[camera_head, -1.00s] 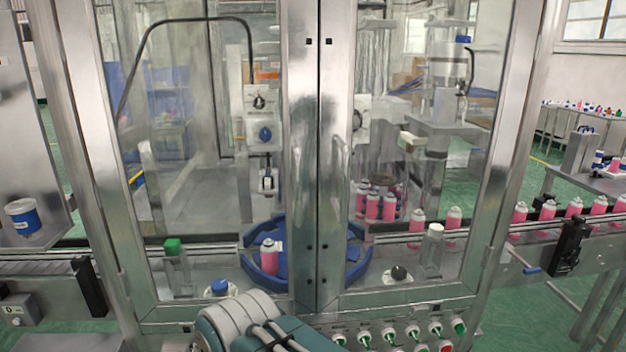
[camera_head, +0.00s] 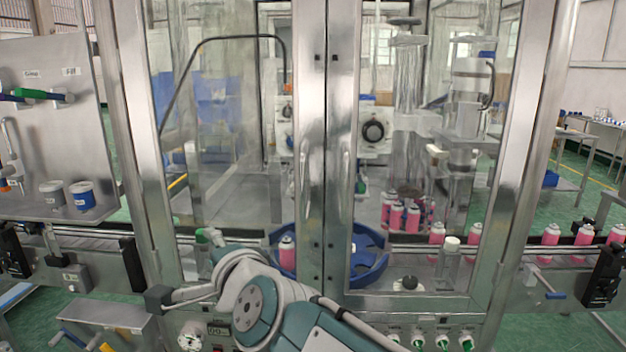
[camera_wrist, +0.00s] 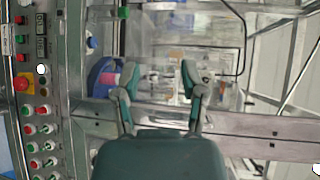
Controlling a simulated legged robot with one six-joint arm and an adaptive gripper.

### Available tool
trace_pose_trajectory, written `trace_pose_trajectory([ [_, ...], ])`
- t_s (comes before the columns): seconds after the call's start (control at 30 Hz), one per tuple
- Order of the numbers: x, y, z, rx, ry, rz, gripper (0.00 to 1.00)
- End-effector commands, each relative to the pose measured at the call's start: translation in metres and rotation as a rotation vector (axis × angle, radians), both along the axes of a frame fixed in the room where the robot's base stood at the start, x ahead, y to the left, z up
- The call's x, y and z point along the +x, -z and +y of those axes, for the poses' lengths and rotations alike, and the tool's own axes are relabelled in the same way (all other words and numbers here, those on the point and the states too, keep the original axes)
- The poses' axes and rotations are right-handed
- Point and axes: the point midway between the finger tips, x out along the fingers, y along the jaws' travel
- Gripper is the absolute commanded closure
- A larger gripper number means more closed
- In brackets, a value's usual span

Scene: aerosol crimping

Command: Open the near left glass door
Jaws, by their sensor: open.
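The near left glass door (camera_head: 225,130) is a tall clear pane in a metal frame. It looks shut against the central metal posts (camera_head: 312,150). A slim upright handle (camera_head: 305,175) shows faintly near its right edge. My gripper (camera_wrist: 158,72) shows in the wrist view, open, with its two green-grey fingers apart and nothing clearly between them. It faces the glass beside a metal door post (camera_wrist: 260,128), which runs across that sideways view. I cannot tell whether the fingers touch anything. In the head view my arm covers the door's lower part, and the fingers are not clearly visible.
Behind the glass, a pink can (camera_head: 287,250) stands in a blue star wheel (camera_head: 366,262). More pink cans (camera_head: 397,215) stand to the right. A button panel (camera_wrist: 38,100) lies below the doors. A metal panel with a shelf (camera_head: 50,135) stands at left.

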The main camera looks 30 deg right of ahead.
Motion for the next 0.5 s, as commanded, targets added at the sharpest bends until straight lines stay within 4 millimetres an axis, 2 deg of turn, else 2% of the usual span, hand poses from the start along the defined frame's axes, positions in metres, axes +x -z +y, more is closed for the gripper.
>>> trace_pose_trajectory([
  [0.1,0.02,-0.031,-0.017,0.343,0.168,-0.124,0.46],
  [0.2,0.029,-0.049,-0.038,0.63,0.314,-0.235,0.46],
  [0.33,0.033,-0.059,-0.068,0.988,0.505,-0.388,0.46],
  [0.5,0.025,-0.056,-0.097,1.335,0.716,-0.58,0.46],
])
